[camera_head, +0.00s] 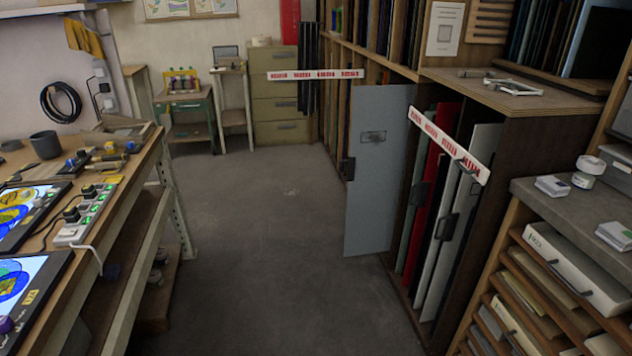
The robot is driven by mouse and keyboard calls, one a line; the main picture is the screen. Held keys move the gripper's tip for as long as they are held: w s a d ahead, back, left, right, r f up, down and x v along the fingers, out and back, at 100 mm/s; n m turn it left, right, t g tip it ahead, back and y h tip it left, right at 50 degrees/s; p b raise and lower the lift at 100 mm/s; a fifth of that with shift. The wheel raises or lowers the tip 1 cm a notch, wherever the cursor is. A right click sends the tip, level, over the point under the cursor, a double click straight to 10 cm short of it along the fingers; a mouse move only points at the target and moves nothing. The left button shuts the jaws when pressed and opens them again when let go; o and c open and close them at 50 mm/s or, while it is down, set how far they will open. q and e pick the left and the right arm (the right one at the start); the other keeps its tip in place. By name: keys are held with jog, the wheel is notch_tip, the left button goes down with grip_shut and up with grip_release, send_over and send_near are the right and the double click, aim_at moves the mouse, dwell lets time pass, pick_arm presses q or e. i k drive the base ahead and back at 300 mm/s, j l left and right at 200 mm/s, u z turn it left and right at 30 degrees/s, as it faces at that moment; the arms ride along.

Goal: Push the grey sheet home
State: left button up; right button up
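A grey sheet (372,200) stands upright, sticking out of the vertical rack (408,185) into the aisle. It reaches further out than the sheets beside it. Neither of my grippers shows in the head view.
White bars with red marks, one at the far left (315,75) and one at the right (447,145), cross the rack front. A workbench (130,180) lines the left and a drawer unit (560,270) the right. The concrete floor (270,240) between is clear.

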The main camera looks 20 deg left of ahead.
aim_at(373, 200)
jog(key=u, duration=0.25)
jog(key=i+j+u, duration=0.25)
jog(key=i, duration=0.15)
jog(key=i+j+u, duration=0.15)
jog(key=i+u, duration=0.15)
jog(key=i+j+u, duration=0.1)
jog(key=i, duration=0.9)
jog(key=i+j+u, duration=0.15)
jog(key=i, duration=0.85)
jog(key=i+j+z, duration=0.1)
jog(key=i+z, duration=0.35)
jog(key=i+j+z, duration=0.2)
jog(key=z, duration=0.25)
jog(key=i+j+z, duration=0.6)
jog(key=j+z, duration=0.3)
jog(key=i+j+z, duration=0.2)
jog(key=j+z, duration=0.2)
jog(key=j, duration=0.15)
jog(key=j+z, duration=0.25)
jog(key=i+j, duration=0.05)
jog(key=j, duration=0.05)
